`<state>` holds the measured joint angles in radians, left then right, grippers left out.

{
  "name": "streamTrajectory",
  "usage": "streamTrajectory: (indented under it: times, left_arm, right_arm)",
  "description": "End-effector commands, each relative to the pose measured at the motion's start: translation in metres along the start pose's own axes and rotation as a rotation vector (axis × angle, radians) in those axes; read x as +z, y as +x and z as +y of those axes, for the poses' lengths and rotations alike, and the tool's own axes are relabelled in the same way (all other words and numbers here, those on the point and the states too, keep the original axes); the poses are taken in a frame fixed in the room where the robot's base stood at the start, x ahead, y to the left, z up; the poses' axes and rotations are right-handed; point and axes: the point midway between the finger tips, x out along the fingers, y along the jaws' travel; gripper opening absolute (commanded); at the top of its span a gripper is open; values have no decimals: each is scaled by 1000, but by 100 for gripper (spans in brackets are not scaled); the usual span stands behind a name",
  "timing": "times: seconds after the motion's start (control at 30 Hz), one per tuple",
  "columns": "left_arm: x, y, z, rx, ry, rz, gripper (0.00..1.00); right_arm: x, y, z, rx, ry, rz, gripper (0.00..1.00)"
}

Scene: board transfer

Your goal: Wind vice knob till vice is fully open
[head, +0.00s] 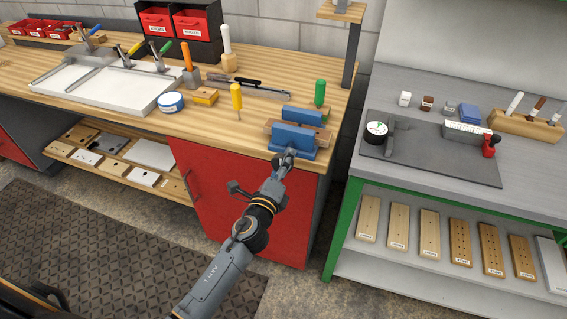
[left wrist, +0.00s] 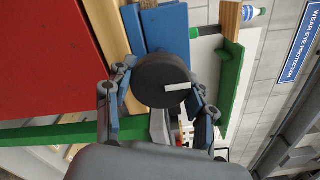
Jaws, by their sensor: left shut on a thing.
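The blue vice (head: 295,136) with wooden jaw facings is at the front right edge of the wooden workbench. Its two blue jaws show one behind the other in the head view, with the gap between them hard to judge. My left gripper (head: 286,160) is at the vice's front. In the left wrist view its two fingers (left wrist: 165,92) are closed on opposite sides of the dark round vice knob (left wrist: 158,75). The knob bears a pale bar-shaped mark pointing right. Blue vice parts (left wrist: 165,28) show behind it. My right gripper is not in view.
A green-handled tool (head: 320,92) stands just behind the vice, and a yellow-handled screwdriver (head: 236,97) to its left. A red cabinet front (head: 235,195) lies below the bench edge. A grey bench (head: 435,100) with a dark mat stands to the right across a gap.

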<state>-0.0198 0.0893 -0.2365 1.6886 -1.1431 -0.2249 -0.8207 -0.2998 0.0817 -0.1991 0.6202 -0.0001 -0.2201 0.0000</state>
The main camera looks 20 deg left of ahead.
Motion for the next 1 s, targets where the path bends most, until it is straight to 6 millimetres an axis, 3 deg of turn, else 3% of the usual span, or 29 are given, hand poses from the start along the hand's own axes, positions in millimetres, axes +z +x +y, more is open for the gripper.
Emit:
streamTrajectory:
  times: [0.03,0.07,0.17,0.57,0.67,1.0]
  left_arm:
    - [0,0,0,0,-4,0,23]
    - [0,0,0,0,-4,0,57]
    - [0,0,0,0,-3,0,77]
    - [0,-4,0,1,-1,1,78]
    - [-1,-15,1,1,-1,1,78]
    - [-1,-84,1,4,-5,0,78]
  right_arm:
    - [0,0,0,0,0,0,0]
    - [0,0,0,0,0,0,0]
    - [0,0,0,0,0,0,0]
    - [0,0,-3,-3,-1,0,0]
    - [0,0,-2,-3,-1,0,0]
    - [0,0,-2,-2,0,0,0]
